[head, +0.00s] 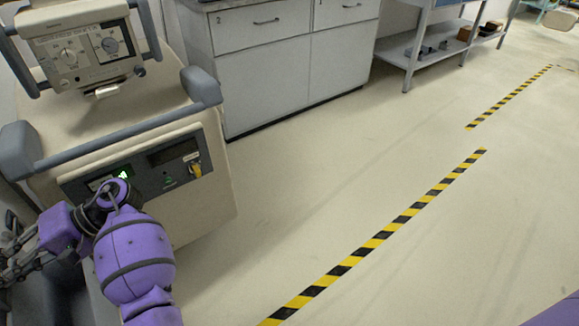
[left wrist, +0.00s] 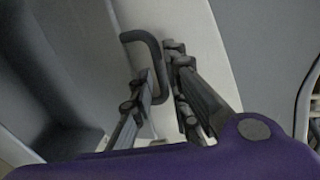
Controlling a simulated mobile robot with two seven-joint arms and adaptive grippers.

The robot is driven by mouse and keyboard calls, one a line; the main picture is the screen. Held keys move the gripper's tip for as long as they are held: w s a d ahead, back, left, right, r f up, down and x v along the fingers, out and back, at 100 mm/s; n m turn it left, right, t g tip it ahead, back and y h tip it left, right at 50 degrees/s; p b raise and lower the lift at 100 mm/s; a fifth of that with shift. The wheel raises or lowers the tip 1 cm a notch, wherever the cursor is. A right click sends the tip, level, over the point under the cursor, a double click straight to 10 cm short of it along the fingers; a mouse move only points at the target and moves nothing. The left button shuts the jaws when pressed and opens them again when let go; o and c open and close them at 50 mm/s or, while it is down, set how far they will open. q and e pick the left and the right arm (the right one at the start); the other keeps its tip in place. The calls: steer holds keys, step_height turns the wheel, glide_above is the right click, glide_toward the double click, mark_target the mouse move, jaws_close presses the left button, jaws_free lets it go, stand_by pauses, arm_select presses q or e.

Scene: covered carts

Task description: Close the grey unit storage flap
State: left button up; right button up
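The unit (head: 150,125) stands at the left in the head view, a beige body with grey bumpers. Its storage flap cannot be made out there. In the left wrist view a pale panel (left wrist: 195,40), perhaps the flap, carries a dark grey bent handle (left wrist: 133,37). My left gripper (left wrist: 161,68) has a finger on each side of the handle's bar, close against it, and looks shut on it. In the head view my left gripper (head: 18,262) is at the left edge, low beside the unit. My right gripper is out of view.
A monitor (head: 75,50) sits on top of the unit. White cabinets (head: 290,60) and a grey shelf rack (head: 415,50) stand behind. The floor to the right is clear, with yellow-black tape (head: 375,243). A grey ledge (left wrist: 70,150) is left of the gripper in the wrist view.

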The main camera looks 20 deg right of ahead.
arm_select(q)
steer(key=shift+s+a+f, duration=0.1)
steer(key=shift+a, duration=0.3)
jaws_close()
steer(key=shift+f, duration=0.1)
